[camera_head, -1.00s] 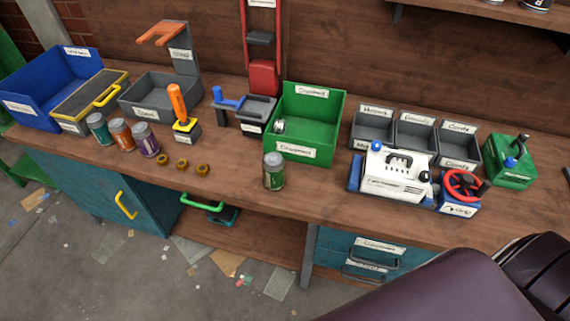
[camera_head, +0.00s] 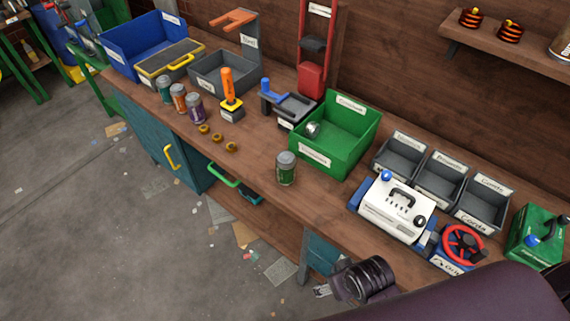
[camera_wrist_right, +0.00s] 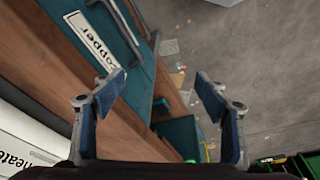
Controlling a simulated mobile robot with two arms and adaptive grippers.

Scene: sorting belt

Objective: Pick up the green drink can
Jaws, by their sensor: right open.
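The green drink can (camera_head: 286,168) stands upright on the wooden workbench, near its front edge and just in front of the green bin. My right gripper (camera_wrist_right: 160,98) shows in the right wrist view with its two fingers spread wide and nothing between them. Behind the fingers are the bench front, a teal drawer and the floor; the can is not in that view. In the head view part of my right arm (camera_head: 366,280) is at the bottom, right of the can and apart from it. My left gripper is not in view.
The green bin (camera_head: 345,150) holds a silver round item. A white machine (camera_head: 398,208) stands to the right. Bench surface around the can is clear.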

